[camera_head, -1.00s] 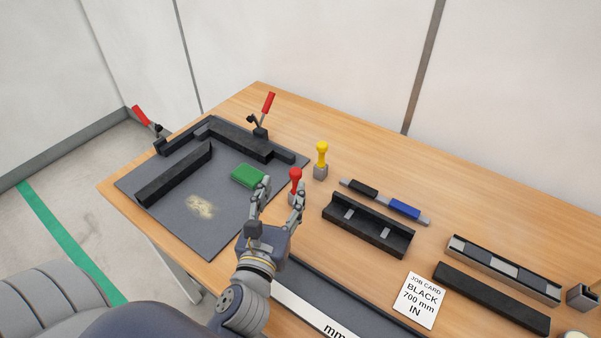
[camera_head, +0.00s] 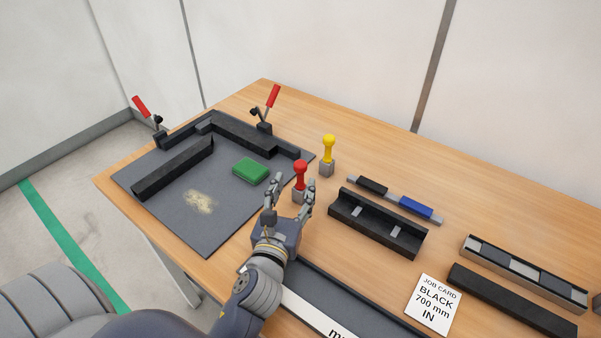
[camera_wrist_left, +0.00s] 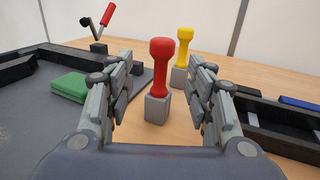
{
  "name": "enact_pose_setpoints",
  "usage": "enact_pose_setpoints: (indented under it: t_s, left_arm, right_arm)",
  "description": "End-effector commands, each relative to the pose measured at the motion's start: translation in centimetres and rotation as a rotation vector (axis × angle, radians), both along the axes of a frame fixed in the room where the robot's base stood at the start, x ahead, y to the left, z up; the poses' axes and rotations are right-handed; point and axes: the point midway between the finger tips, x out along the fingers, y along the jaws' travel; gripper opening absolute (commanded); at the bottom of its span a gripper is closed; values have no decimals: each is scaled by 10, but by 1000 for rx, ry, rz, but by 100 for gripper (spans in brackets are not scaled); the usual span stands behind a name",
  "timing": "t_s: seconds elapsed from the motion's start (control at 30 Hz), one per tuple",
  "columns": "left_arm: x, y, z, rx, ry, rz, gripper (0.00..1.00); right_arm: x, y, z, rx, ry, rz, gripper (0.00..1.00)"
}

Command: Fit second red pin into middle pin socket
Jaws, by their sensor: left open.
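A red pin (camera_head: 300,172) stands upright in a small grey block (camera_head: 299,196) on the table, just right of the dark mat. In the left wrist view the red pin (camera_wrist_left: 162,68) and its grey block (camera_wrist_left: 157,109) stand beyond and between the fingers. My left gripper (camera_head: 289,190) is open and empty, its fingers pointing at the pin. A yellow pin (camera_head: 328,150) stands in another grey block (camera_head: 326,169) behind it. A black channel-shaped holder (camera_head: 377,226) lies to the right. I cannot tell which part is the middle pin socket. My right gripper is not in view.
The dark mat (camera_head: 185,220) carries black rails (camera_head: 175,168), a green block (camera_head: 250,170) and red-handled clamps (camera_head: 272,97). A blue and black bar (camera_head: 394,200), a job card (camera_head: 434,303) and long trays (camera_head: 523,273) lie right. Bare wood is free at the back.

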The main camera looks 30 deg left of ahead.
Motion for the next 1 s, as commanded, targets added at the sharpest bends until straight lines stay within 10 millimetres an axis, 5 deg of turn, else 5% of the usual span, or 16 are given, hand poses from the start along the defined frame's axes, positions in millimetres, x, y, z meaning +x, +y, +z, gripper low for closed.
enact_pose_setpoints:
  t_s: [0.5,0.77,1.0]
  left_arm:
    - [55,12,-2,-2,-1,0,49]
    - [58,13,-3,0,0,0,49]
    - [58,13,-3,-1,0,0,2]
  right_arm:
    - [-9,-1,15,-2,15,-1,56]
    - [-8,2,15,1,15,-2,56]
    - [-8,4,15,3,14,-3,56]
